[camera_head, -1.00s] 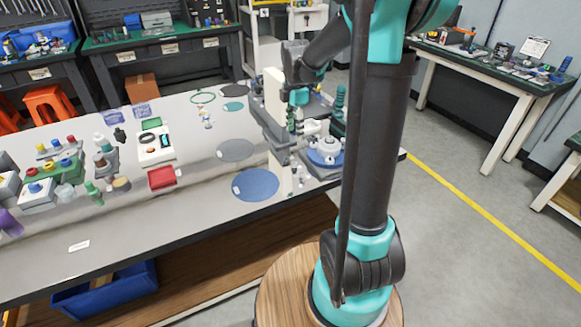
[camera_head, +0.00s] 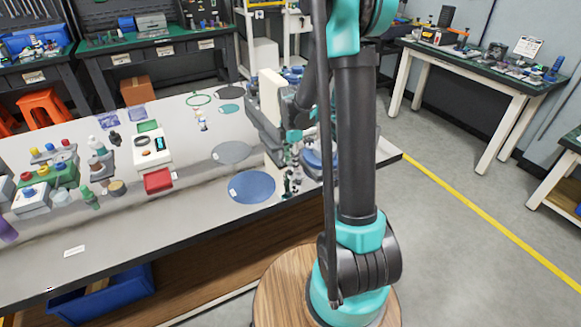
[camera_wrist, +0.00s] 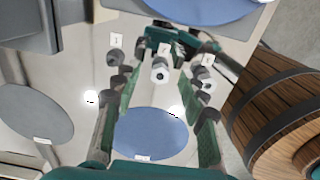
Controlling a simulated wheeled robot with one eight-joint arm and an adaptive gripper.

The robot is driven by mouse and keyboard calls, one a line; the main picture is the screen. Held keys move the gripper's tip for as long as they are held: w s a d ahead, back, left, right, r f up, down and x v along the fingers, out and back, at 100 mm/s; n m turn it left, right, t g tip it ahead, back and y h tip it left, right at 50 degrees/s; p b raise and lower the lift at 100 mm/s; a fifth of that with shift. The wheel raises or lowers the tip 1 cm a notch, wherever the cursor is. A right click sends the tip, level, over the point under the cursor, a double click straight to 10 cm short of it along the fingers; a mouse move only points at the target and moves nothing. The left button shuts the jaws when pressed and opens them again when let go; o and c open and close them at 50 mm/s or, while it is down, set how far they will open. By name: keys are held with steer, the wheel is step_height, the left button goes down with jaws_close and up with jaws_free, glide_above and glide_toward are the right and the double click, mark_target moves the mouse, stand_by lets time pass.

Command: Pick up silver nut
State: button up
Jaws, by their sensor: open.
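In the wrist view, a small bright hexagonal piece with a dark centre, which looks like the silver nut (camera_wrist: 160,72), lies ahead of my gripper, below a small numbered label. My gripper (camera_wrist: 163,92) is open, its two green-padded fingers spread on either side of the line to the nut. Nothing shows held between them. I cannot tell how much height separates the fingertips from the nut. In the head view the nut cannot be made out, and my arm hides much of the gripper area near the table's right end.
Darker small parts stand left (camera_wrist: 115,70) and right (camera_wrist: 207,86) of the nut, close to the fingers. A blue round mat (camera_head: 252,187) and a grey round mat (camera_head: 232,153) lie nearby. A red box (camera_head: 158,181) is farther left.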

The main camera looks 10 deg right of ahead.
steer(key=shift+f, duration=0.3)
steer(key=shift+c, duration=0.4)
jaws_close()
steer(key=shift+r, duration=0.15)
